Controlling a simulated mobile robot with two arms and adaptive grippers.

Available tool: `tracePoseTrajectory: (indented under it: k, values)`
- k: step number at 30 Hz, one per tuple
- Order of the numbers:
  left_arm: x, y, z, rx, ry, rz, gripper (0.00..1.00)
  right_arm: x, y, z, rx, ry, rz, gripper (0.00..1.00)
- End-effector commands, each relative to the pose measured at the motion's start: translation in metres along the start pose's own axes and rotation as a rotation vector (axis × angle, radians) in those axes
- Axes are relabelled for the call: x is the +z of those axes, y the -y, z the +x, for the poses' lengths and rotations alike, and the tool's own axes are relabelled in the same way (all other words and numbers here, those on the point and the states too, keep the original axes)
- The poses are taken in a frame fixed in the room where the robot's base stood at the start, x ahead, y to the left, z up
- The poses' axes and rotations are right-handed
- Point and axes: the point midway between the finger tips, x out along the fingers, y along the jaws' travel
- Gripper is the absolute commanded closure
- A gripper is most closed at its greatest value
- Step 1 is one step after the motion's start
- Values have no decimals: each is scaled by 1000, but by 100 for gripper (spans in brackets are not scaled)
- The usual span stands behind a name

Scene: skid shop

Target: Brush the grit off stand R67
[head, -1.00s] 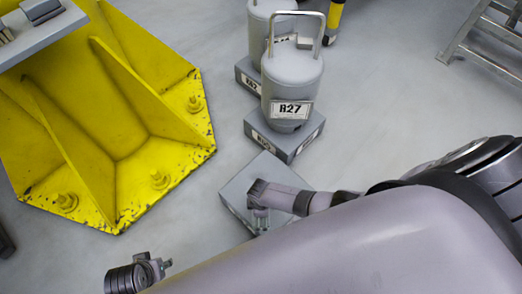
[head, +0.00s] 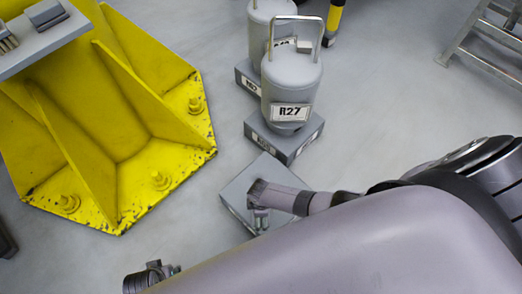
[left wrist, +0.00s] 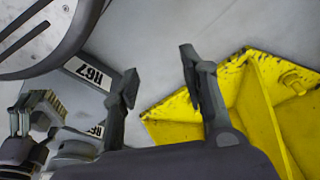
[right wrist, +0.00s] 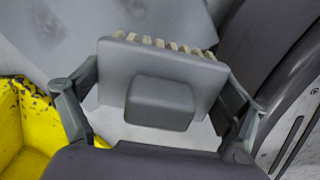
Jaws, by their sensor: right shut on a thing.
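The grey stand I take for R67 (head: 238,190) is on the floor below my right gripper (head: 260,205). The left wrist view shows an R67 label (left wrist: 88,72) on a grey face. My right gripper is shut on a grey brush (right wrist: 160,85) with tan bristles, over the stand's top. A dark grit patch (right wrist: 45,25) shows on the grey surface behind the brush. I cannot tell whether the bristles touch it.
A yellow bolted steel base (head: 120,140) stands to the left. A grey canister marked R27 (head: 290,85) sits on a stand (head: 285,140) just behind, with another canister (head: 257,35) beyond. A metal step frame (head: 480,50) is at the far right. Open floor lies between.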

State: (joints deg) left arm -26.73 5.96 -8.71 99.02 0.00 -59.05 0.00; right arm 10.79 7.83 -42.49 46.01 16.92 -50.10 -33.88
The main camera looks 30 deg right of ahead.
Motion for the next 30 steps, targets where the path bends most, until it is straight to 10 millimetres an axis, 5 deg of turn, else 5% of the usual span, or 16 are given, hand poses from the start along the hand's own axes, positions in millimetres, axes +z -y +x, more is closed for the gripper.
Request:
tracePoseTrajectory:
  k: [15,26,30]
  values:
    - [30,-2,36,4,26,5,60,0,0,-15,0,0,0,30]
    - [32,-2,38,4,25,6,60,-1,-1,-16,1,-1,2,30]
    - [32,-2,38,3,25,6,60,-8,-20,-27,6,-3,42,30]
